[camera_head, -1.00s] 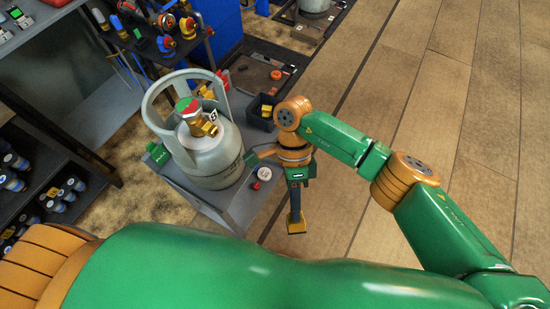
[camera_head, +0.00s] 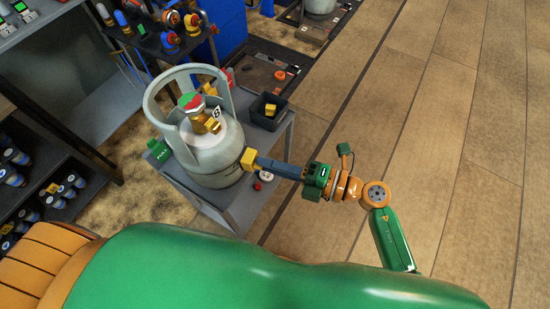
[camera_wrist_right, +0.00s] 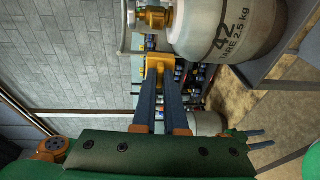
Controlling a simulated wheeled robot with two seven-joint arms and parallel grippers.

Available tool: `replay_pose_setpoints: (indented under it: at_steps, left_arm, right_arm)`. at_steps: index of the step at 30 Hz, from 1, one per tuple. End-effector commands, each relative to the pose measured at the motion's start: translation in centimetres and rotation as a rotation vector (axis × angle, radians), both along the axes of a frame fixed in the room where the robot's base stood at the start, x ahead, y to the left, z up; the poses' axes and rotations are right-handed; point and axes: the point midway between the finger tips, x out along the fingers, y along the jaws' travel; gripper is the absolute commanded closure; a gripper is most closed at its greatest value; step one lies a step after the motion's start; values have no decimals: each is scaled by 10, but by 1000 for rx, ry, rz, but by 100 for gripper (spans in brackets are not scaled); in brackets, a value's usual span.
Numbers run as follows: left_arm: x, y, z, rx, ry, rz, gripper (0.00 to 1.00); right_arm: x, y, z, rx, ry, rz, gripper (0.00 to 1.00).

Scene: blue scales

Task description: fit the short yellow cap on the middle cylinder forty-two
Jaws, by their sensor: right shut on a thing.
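The grey cylinder (camera_head: 208,160) stands upright on a small grey table; in the right wrist view the cylinder (camera_wrist_right: 225,30) carries the print 42. Its brass valve (camera_head: 203,120) with a red and green top sits inside the collar; the wrist view also shows the brass valve (camera_wrist_right: 152,17). My right gripper (camera_head: 257,161) points left and is shut on a yellow cap (camera_head: 249,158), held in front of the cylinder's right side, below valve height in the picture. In the wrist view the cap (camera_wrist_right: 158,68) sits at the fingertips, apart from the valve.
A black bin (camera_head: 266,119) with yellow pieces stands on the grey table (camera_head: 232,206), behind my gripper. A small white and red round item (camera_head: 265,176) lies near the table's right edge. A green box (camera_head: 159,151) is left of the cylinder. Dark shelves stand farther left; the floor right is clear.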

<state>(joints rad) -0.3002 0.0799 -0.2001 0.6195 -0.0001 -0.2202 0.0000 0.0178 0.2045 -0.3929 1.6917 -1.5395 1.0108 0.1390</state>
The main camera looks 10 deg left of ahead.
Motion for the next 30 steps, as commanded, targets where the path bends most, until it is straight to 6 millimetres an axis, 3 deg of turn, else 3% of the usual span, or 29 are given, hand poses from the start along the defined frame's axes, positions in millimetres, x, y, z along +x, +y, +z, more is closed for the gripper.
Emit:
replay_pose_setpoints:
  at_steps: [4,16,30]
  left_arm:
    - [0,0,-4,0,1,0,60]
    - [0,0,-2,1,0,0,60]
    - [0,0,-10,0,-1,0,60]
  right_arm:
    - [18,-6,-8,99,-20,-172,100]
    - [20,-9,-8,104,-29,-175,100]
    - [41,50,-8,106,-29,-173,100]
